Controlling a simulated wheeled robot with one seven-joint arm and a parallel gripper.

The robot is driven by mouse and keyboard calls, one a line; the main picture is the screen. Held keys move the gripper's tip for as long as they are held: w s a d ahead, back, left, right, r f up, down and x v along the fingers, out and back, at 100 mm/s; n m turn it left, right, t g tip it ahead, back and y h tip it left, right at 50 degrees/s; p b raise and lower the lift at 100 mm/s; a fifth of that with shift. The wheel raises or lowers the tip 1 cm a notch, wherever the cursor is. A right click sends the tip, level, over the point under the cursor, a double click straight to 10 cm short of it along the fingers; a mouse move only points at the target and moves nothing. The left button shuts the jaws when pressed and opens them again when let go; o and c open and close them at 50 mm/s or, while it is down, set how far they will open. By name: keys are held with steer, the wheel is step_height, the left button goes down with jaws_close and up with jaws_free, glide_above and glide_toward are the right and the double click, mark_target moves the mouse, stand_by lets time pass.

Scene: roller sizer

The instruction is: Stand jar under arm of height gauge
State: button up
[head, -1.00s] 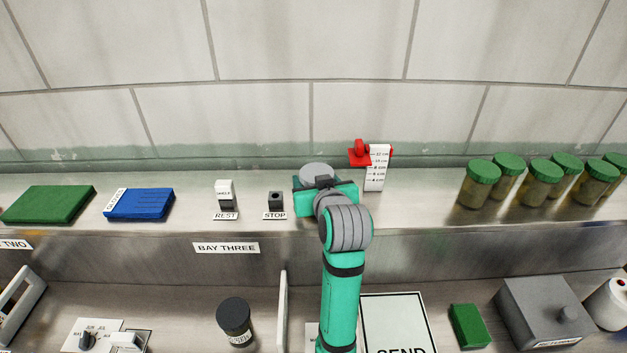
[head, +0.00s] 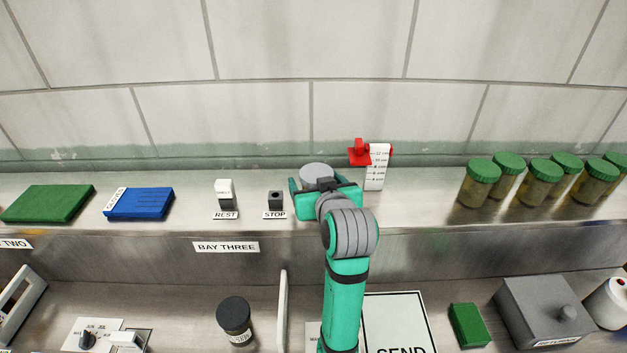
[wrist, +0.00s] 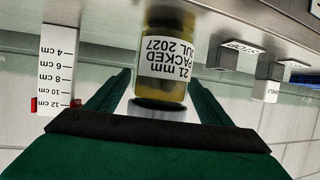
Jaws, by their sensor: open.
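The jar stands upright on the shelf; its grey lid (head: 316,170) shows in the head view, where my gripper hides its body. In the inverted wrist view the jar (wrist: 165,60) is yellowish, with a white label reading 21 mm, packed Jul 2027. My gripper (head: 324,181) is open, its green fingers on either side of the jar, with a visible gap at the left finger. The height gauge, a white scale (head: 376,170) with a red arm (head: 359,155), stands right of the jar in the head view. The scale also shows in the wrist view (wrist: 57,70), apart from the jar.
A black STOP block (head: 275,200) and a white-topped REST switch (head: 225,194) stand to the left on the shelf. Several green-lidded jars (head: 540,183) stand at the right. The tiled wall (head: 240,120) rises close behind. Shelf between gauge and green-lidded jars is clear.

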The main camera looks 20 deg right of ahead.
steer(key=v, duration=1)
steer(key=shift+w, duration=0.15)
